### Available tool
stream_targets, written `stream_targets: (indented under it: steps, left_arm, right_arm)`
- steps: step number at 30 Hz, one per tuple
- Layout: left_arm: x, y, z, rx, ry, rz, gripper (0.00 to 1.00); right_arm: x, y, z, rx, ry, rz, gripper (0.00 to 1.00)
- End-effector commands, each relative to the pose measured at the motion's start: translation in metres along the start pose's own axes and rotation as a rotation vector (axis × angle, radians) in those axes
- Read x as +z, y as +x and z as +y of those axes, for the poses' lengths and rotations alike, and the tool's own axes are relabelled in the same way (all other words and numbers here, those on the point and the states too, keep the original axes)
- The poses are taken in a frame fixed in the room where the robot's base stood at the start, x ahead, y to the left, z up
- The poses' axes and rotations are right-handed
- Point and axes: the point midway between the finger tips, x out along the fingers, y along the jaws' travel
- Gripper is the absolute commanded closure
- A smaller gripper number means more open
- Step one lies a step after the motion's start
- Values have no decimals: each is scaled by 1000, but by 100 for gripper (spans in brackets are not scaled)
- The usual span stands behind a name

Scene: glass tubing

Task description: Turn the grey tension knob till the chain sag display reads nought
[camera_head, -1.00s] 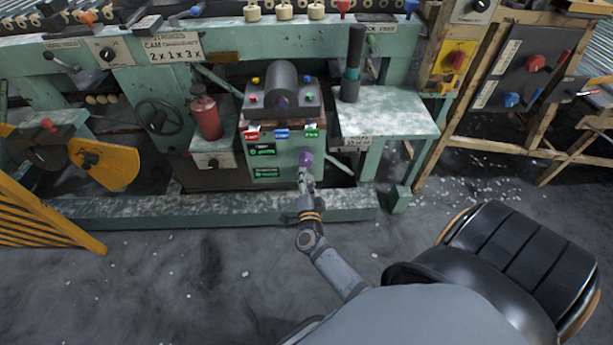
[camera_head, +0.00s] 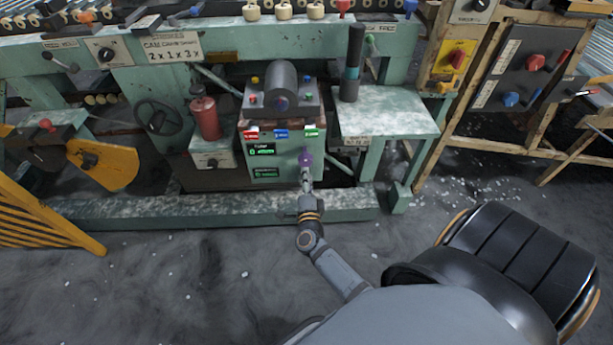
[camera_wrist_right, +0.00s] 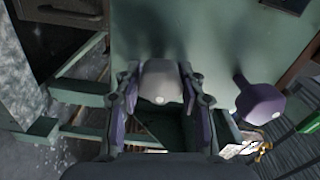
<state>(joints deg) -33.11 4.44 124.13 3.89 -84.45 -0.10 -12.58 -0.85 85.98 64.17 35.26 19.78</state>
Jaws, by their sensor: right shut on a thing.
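The grey knob (camera_wrist_right: 162,82) sits between the two fingers of my right gripper (camera_wrist_right: 160,100) in the right wrist view; the fingers are shut on it. In the head view my right gripper (camera_head: 306,180) is at the front of the green machine cabinet, just below a purple knob (camera_head: 305,158), and it hides the grey knob. An upper display (camera_head: 262,149) and a lower display (camera_head: 265,172) glow green on the cabinet, left of the gripper. The upper one seems to show a 0; its label and the lower one's text are too small to read. My left gripper is out of view.
The purple knob (camera_wrist_right: 260,103) stands close to the right finger in the wrist view. Red, blue and green tags (camera_head: 281,134) line the cabinet's top edge. A green side table (camera_head: 390,112) stands to the right, a red cylinder (camera_head: 206,117) to the left. The floor in front is open.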

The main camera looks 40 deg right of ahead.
Motion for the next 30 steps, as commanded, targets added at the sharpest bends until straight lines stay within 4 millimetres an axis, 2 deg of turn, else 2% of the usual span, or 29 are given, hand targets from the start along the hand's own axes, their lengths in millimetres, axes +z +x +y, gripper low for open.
stream_targets:
  steps: [4, 5, 9, 20, 30]
  left_arm:
    - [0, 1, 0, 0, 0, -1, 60]
    - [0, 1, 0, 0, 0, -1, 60]
    - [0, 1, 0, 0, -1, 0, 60]
    - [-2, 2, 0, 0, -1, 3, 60]
    - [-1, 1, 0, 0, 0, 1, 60]
  right_arm:
    - [0, 0, 1, 2, -2, 1, 92]
    - [0, 0, 1, 2, -2, 1, 58]
    - [0, 0, 1, 1, -2, 0, 39]
    - [0, -5, 1, 3, -1, 0, 37]
    - [0, -64, 2, 4, -1, 1, 37]
